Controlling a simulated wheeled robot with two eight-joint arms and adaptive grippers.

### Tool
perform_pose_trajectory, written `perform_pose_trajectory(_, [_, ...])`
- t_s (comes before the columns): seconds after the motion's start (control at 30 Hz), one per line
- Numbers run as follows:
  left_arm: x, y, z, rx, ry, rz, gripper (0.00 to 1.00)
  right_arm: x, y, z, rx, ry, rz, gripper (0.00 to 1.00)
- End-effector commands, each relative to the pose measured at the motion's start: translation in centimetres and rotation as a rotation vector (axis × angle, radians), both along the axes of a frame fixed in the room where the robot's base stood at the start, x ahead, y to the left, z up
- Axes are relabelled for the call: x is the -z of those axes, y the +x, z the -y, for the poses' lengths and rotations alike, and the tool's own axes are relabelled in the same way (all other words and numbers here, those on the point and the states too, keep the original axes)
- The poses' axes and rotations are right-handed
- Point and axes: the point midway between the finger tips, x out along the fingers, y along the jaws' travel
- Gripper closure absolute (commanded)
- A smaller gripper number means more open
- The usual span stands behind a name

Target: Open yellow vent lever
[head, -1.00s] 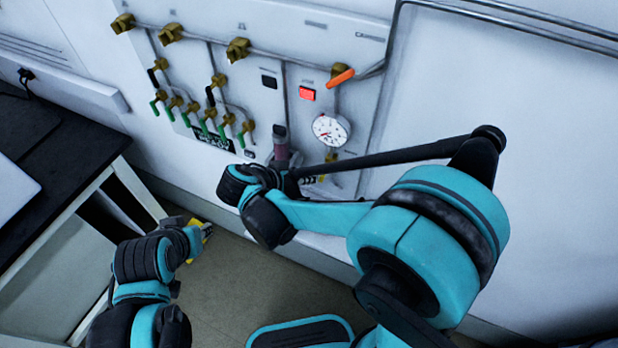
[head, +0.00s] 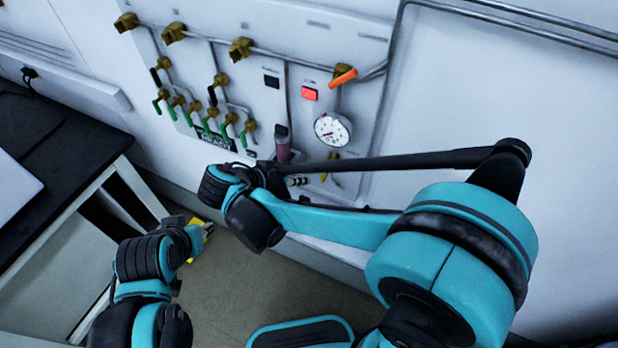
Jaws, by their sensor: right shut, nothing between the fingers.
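A small yellow lever (head: 329,166) shows on the wall panel, just below the round gauge; my right arm partly hides that area. My right gripper (head: 298,181) shows as a small dark tip behind my right forearm, low in front of the panel. It is shut and empty, to the left of the yellow lever and apart from it in the picture.
A dark-topped table (head: 60,150) stands at the left.

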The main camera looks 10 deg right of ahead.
Motion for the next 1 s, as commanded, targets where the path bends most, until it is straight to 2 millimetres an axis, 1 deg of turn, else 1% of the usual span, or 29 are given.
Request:
perform_pose_trajectory(0.03, [0.0,0.0,0.0,0.000,0.000,0.000,0.69,-0.8,-0.5,-0.9,-0.004,-0.001,-0.001,1.00])
perform_pose_trajectory(0.2, [0.0,0.0,0.0,0.000,0.000,0.000,0.69,-3.0,-1.9,-3.0,-0.004,-0.001,0.000,1.00])
perform_pose_trajectory(0.4, [0.0,0.0,0.0,0.000,0.000,0.000,0.69,-4.5,-2.8,-4.5,-0.002,0.000,0.000,1.00])
perform_pose_trajectory(0.57, [0.0,0.0,0.0,0.000,0.000,0.000,0.69,-4.9,-3.1,-4.8,0.001,-0.001,0.000,1.00])
perform_pose_trajectory(1.0, [0.0,0.0,0.0,0.000,0.000,0.000,0.69,-4.8,-3.1,-4.8,0.000,0.000,0.000,1.00])
